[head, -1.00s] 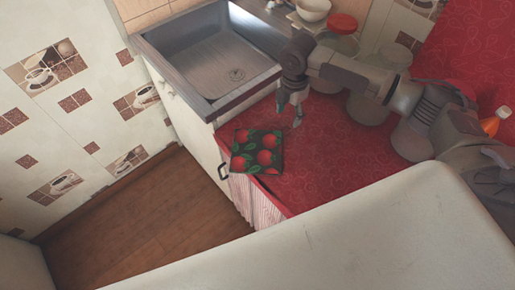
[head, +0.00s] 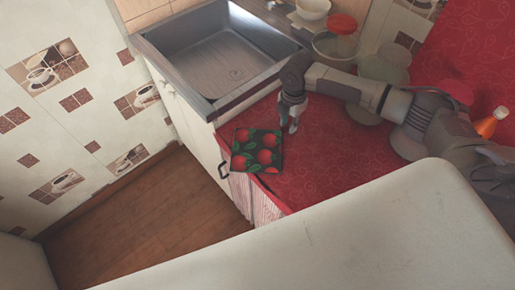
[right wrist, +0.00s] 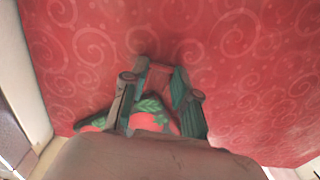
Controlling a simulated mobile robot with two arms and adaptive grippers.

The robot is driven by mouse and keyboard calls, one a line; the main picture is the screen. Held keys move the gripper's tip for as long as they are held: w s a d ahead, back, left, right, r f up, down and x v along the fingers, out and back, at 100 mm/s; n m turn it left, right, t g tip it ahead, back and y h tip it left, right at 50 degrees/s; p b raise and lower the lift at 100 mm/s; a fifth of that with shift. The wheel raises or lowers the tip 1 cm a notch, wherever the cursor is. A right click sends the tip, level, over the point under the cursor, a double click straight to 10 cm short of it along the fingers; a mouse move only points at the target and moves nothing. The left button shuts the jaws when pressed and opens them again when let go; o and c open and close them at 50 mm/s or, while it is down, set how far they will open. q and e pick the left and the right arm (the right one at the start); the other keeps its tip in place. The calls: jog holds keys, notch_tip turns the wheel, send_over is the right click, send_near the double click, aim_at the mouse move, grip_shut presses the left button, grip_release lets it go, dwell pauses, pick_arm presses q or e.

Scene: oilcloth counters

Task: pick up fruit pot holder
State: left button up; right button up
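The fruit pot holder (head: 257,151) is a dark square with red fruit and green leaves. It lies flat at the left edge of the red counter in the head view. It also shows in the right wrist view (right wrist: 150,120), partly hidden behind my gripper. My right gripper (head: 289,127) points down just right of the pot holder's upper right corner, apart from it in the head view. In the right wrist view its fingers (right wrist: 160,76) are apart, with nothing held between them. My left gripper is not in view.
The red patterned counter (head: 330,150) has free room right of the pot holder. A metal sink (head: 225,62) lies behind it. A white bowl (head: 313,8), a red-lidded jar (head: 342,24) and an orange bottle (head: 488,126) stand farther back and right.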

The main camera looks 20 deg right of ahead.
grip_shut()
jog(key=shift+r, duration=0.15)
